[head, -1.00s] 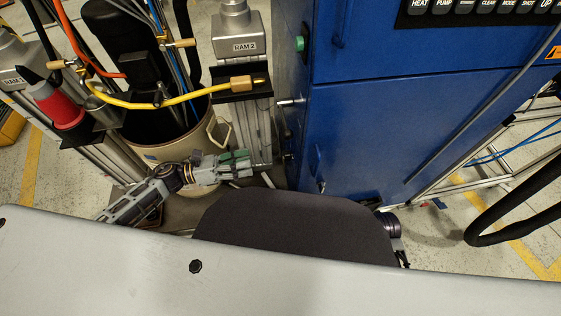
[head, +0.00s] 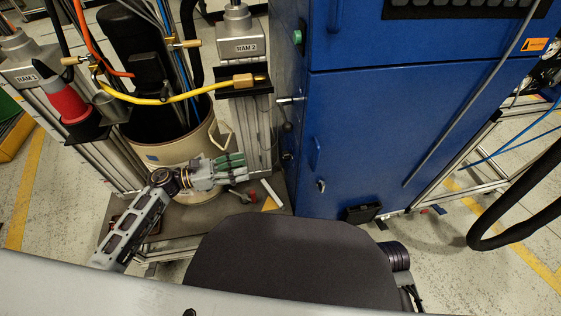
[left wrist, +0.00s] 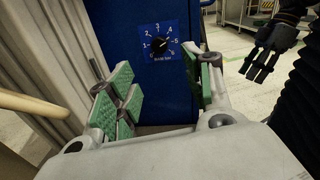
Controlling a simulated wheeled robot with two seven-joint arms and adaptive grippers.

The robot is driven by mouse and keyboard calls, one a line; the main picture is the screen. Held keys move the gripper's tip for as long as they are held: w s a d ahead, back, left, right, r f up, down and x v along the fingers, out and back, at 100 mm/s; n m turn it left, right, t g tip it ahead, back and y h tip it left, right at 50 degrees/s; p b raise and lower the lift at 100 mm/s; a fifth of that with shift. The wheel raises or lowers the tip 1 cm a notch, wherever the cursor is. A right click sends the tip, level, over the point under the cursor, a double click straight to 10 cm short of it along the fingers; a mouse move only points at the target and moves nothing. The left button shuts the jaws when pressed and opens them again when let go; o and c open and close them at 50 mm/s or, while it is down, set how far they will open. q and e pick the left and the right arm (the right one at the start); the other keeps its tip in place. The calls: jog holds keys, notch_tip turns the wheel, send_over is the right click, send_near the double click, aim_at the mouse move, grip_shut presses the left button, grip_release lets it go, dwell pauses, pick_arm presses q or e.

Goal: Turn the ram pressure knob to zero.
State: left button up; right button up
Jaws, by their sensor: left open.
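The ram pressure knob (left wrist: 163,44) is a small black knob on a blue dial plate with white numbers around it, on the blue cabinet's side. The way its pointer faces is too small to tell for sure. My left gripper (left wrist: 161,90) is open and empty, with green pads on both sides. The knob shows beyond and between its fingers, apart from them. In the head view my left gripper (head: 238,167) is left of the cabinet, in front of the drum. The knob cannot be made out there. A dark gripper, seemingly my right one (left wrist: 264,66), hangs at the upper right of the left wrist view.
The blue cabinet (head: 390,140) stands right of my left gripper. The drum (head: 185,150) and the RAM 2 post (head: 238,45) are to its left and behind. A yellow hose (head: 150,99) crosses above. A black hose (head: 520,205) loops at the right.

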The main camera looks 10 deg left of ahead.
aim_at(287, 156)
pick_arm(q)
jog(key=shift+w+d, duration=0.1)
dwell(0.4)
jog(key=b+x, duration=0.2)
jog(key=x, duration=1.1)
jog(key=shift+d, duration=0.25)
pick_arm(e)
jog(key=shift+t+y, duration=0.3)
jog(key=f, duration=0.2)
jog(key=a+f, duration=0.1)
jog(key=f, duration=0.1)
jog(key=shift+f, duration=0.2)
pick_arm(q)
jog(key=c, duration=0.8)
jog(key=shift+c, duration=1.1)
pick_arm(e)
jog(key=shift+w+r, duration=0.35)
jog(key=shift+r, duration=0.05)
jog(key=shift+r, duration=0.15)
